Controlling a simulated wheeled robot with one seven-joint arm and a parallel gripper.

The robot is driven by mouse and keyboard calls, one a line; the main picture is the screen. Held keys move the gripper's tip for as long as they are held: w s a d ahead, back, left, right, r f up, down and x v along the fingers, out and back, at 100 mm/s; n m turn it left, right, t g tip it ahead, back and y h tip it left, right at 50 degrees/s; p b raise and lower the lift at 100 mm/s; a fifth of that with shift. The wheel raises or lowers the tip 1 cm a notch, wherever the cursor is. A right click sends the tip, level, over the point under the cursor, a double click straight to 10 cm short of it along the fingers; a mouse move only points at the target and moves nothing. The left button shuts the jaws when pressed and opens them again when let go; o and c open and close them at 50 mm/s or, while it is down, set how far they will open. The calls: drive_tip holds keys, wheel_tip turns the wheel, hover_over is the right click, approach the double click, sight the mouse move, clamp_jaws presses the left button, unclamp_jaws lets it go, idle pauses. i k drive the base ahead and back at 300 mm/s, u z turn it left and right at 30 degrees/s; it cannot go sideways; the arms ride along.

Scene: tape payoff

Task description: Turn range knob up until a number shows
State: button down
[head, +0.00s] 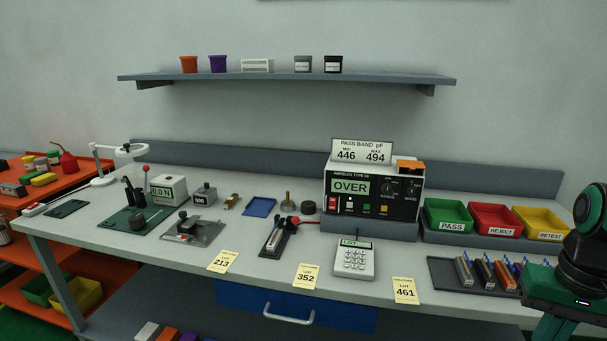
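The test meter (330,205) stands on a raised block at the back of the bench, and its display (350,187) reads "OVER". Two dark knobs sit on the right of its front panel, a left knob (391,187) and a right knob (412,188). Their labels are too small to read, so I cannot tell which one is the range knob or where it points. A sign on top reads "PASS BAND pF", min 446, max 494. My arm shows at the right edge, well right of the meter. My gripper is not in view.
Green PASS (449,226), red REJECT (502,231) and yellow RETEST (550,236) bins stand right of the meter. A keypad (353,262) and a red-handled fixture (276,240) are in front. A tray of parts (446,275) lies front right.

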sight(387, 188)
drive_tip(key=z, duration=0.85)
drive_tip(key=k, duration=1.2)
drive_tip(key=u, duration=1.35)
drive_tip(key=i, duration=1)
drive_tip(key=z, duration=0.05)
